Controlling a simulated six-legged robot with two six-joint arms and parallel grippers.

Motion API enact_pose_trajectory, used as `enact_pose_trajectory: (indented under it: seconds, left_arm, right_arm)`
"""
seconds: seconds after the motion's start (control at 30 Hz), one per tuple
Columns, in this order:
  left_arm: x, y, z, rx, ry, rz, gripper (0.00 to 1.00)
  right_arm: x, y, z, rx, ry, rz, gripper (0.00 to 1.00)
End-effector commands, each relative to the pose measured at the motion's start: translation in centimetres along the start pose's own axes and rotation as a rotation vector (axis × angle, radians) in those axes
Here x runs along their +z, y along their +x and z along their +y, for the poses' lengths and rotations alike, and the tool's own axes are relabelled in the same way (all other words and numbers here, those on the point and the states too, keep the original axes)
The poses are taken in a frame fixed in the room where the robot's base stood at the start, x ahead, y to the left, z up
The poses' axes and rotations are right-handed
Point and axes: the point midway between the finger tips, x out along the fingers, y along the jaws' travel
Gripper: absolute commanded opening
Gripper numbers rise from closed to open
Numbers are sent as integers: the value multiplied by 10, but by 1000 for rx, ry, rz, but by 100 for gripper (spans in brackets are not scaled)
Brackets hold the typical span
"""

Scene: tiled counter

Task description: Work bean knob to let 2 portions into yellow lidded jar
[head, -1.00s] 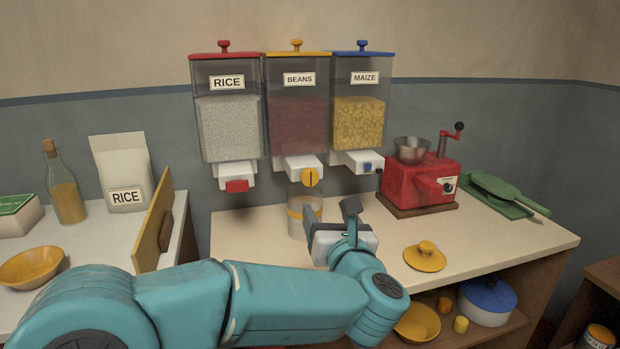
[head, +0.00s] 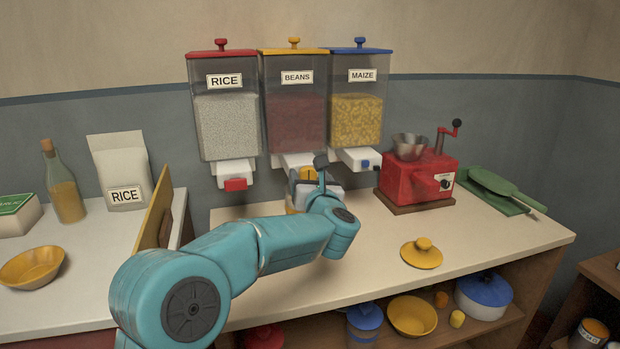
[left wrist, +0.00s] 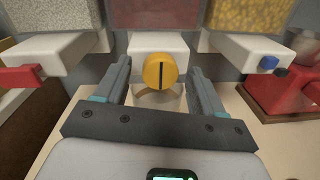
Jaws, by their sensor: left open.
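The bean dispenser (head: 296,118) hangs between the rice and maize ones. Its round yellow knob (left wrist: 160,71) shows in the left wrist view with its dark slot upright. My left gripper (left wrist: 158,77) is open, with one finger on each side of the knob and a gap showing on both sides. In the head view my left gripper (head: 307,172) largely hides the knob. The jar with the yellow band (head: 291,207) stands under the bean outlet, mostly hidden behind my gripper. The yellow lid (head: 422,255) lies on the counter to the right. My right gripper is not in view.
The rice dispenser (head: 226,120) with a red knob and the maize dispenser (head: 357,115) with a blue knob flank the beans closely. A red grinder (head: 416,180) stands to the right. A wooden board (head: 153,220) stands at left. The counter front (head: 350,255) is clear.

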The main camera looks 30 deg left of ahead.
Motion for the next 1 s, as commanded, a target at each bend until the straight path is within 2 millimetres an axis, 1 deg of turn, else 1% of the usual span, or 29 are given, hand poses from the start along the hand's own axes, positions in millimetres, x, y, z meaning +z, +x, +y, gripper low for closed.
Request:
enact_pose_trajectory:
  seconds: [0.2,0.23,0.27,0.3,0.37,0.4,0.63,0.77,1.0]
  left_arm:
    - [0,0,0,-1,0,0,69]
    - [0,0,0,-1,0,0,62]
    - [0,0,0,-1,0,0,53]
    - [0,0,0,-1,0,0,40]
    - [0,0,0,-1,0,0,20]
    - [0,0,0,-1,0,0,13]
    - [0,0,0,-1,11,1,13]
    - [0,0,0,-2,48,4,13]
    - [2,0,-1,-4,202,15,13]
  right_arm:
    - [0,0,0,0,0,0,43]
    - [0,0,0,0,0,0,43]
    - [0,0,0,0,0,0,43]
    - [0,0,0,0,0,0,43]
    - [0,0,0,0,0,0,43]
    - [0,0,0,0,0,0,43]
    - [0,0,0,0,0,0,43]
    - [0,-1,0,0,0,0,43]
    - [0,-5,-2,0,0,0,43]
